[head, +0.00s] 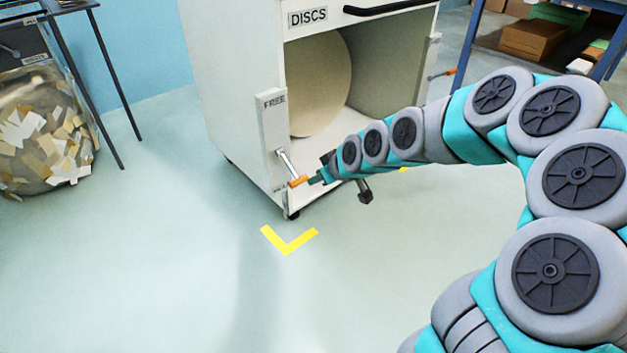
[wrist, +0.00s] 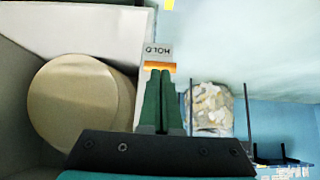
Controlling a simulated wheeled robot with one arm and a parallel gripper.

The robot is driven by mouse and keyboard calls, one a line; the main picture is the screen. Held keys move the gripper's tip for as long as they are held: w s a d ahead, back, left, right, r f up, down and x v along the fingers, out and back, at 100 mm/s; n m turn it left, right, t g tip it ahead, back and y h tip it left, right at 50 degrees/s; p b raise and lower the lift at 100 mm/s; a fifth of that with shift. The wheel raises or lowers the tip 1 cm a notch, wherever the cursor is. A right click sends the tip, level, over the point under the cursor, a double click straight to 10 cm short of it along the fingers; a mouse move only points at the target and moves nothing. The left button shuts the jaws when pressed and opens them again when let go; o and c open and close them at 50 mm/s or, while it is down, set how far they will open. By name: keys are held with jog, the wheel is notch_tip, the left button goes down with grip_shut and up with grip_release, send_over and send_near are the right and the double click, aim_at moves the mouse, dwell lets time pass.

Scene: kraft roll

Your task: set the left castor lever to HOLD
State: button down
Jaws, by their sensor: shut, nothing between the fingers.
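The left castor lever (head: 286,163) is on the white cabinet's left front post, a grey arm with an orange grip (head: 298,181). It slants down from its pivot, its grip near the lower end of the plate. FREE is printed at the top of the plate (head: 273,120); the lower label is partly hidden in the head view. In the wrist view the HOLD label (wrist: 158,51) shows just beyond the orange grip (wrist: 160,67). My gripper (head: 316,180) is shut and empty, its green fingertips (wrist: 160,76) at the orange grip, seemingly touching it.
The cabinet (head: 232,75), marked DISCS, holds a large pale disc (head: 322,85). A yellow floor mark (head: 287,243) lies in front. A bin of paper scraps (head: 40,135) stands left. The floor in front is clear.

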jog(key=s+d+r, duration=0.1)
jog(key=s+d, duration=0.4)
jog(key=s, duration=0.2)
jog(key=shift+r, duration=0.25)
jog(key=shift+s, duration=0.1)
jog(key=s+d+r+m+g+h+p, duration=0.1)
jog(key=s+r+m+g+p, duration=0.1)
jog(key=s, duration=0.9)
jog(key=s+d+r+m+g+h+p, duration=0.1)
jog(key=s+r+m+g+h+p, duration=0.1)
jog(key=s+r+p, duration=0.4)
jog(key=s+d+r+m+g+h+p, duration=0.1)
jog(key=s+r, duration=0.6)
jog(key=s, duration=0.8)
jog(key=m+g+h+p, duration=0.1)
jog(key=m+g+p, duration=0.1)
jog(key=g+p, duration=0.1)
jog(key=shift+s+g, duration=0.3)
jog(key=shift+s, duration=0.1)
jog(key=shift+r, duration=0.1)
